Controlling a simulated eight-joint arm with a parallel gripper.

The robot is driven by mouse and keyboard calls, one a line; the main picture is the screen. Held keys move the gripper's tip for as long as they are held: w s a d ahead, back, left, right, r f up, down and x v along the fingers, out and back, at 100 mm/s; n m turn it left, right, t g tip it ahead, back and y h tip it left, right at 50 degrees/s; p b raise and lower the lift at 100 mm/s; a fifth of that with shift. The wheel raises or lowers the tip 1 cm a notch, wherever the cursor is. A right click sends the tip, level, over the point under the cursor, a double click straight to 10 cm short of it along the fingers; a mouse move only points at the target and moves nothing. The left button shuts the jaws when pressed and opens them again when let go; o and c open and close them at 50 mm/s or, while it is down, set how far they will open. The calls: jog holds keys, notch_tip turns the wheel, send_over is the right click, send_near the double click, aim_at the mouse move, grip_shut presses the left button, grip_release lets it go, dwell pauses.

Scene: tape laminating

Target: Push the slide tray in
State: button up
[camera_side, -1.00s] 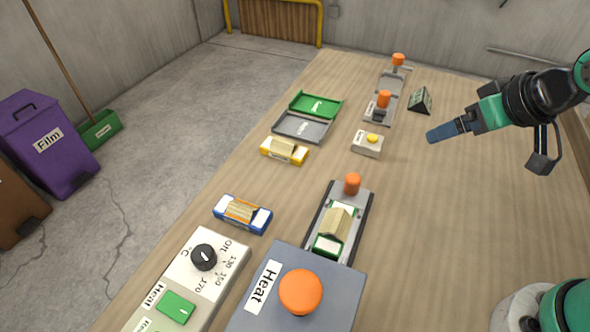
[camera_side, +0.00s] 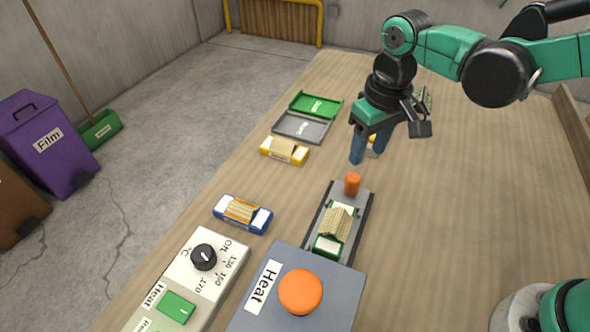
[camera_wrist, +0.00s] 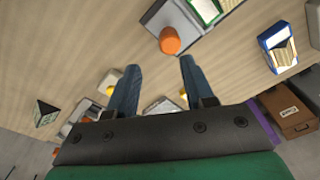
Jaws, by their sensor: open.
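The slide tray (camera_side: 363,209) is a grey tray that sticks out from the front of the grey Heat box (camera_side: 252,308). An orange knob (camera_side: 352,184) stands at its outer end. A green-framed piece with a tan ridged top (camera_side: 336,224) lies on the tray. My gripper (camera_side: 368,158) is open and empty, pointing down just beyond the knob, above the table and apart from it. In the wrist view the blue fingers (camera_wrist: 155,75) are spread, and the orange knob (camera_wrist: 170,41) shows beyond them.
A blue holder (camera_side: 242,214) lies left of the tray. A yellow holder (camera_side: 284,151), a grey tray (camera_side: 301,127) and a green tray (camera_side: 316,104) lie farther back. A control panel with a dial (camera_side: 204,257) is at front left. Table right of the tray is clear.

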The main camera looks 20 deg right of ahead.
aim_at(353, 178)
jog(key=shift+w+a+f+g, duration=0.15)
jog(key=shift+a+f+g, duration=0.25)
jog(key=shift+a+f, duration=0.3)
jog(key=shift+f, duration=2.9)
grip_shut()
